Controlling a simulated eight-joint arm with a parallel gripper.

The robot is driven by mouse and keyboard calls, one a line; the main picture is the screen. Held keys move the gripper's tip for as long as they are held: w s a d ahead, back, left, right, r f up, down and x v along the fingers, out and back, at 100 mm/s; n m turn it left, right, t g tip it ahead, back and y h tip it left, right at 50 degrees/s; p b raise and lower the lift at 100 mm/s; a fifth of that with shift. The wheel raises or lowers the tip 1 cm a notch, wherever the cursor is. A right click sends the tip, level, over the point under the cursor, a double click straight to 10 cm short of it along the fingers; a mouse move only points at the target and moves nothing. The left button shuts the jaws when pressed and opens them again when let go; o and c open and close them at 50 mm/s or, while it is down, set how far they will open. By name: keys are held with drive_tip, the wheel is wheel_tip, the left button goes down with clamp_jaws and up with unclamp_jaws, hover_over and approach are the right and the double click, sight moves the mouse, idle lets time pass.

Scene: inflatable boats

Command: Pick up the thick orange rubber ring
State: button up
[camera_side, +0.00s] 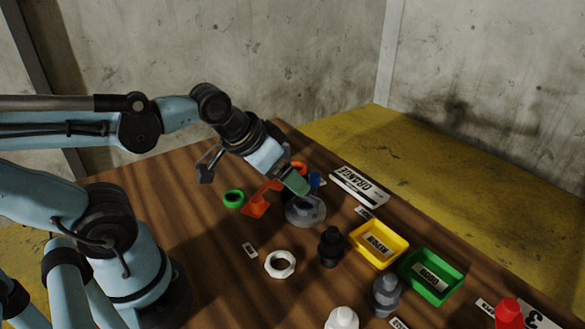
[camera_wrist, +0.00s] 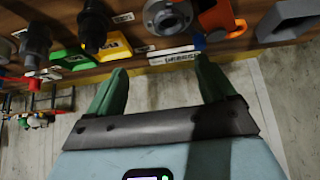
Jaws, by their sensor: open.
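In the side view an orange ring (camera_side: 298,166) lies on the table just behind my gripper (camera_side: 296,183), and its near part is hidden by the gripper. My gripper is open, with its green fingers apart and nothing between them. It hangs over the table above a grey flanged part (camera_side: 306,212). In the wrist view my gripper (camera_wrist: 160,84) shows both fingers spread.
An orange-red bracket (camera_side: 260,200), a green ring (camera_side: 233,198) and a blue piece (camera_side: 315,180) stand close by. A white ring (camera_side: 280,264), a black fitting (camera_side: 331,247), a yellow tray (camera_side: 400,257) and a green tray (camera_side: 457,287) are nearer. An ORANGE sign (camera_side: 358,187) lies at the back.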

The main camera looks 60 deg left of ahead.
drive_tip(key=shift+w, duration=0.1)
drive_tip(key=w+a+r+n+g, duration=0.25)
drive_tip(key=w+a+g, duration=0.25)
drive_tip(key=w+a, duration=0.75)
drive_tip(key=w+a+f+n+g, duration=0.2)
drive_tip(key=w+a+f, duration=0.1)
drive_tip(key=a+f, duration=0.2)
wheel_tip(320, 180, down, 11)
drive_tip(key=shift+a+f, duration=0.15)
drive_tip(key=c, duration=1.1)
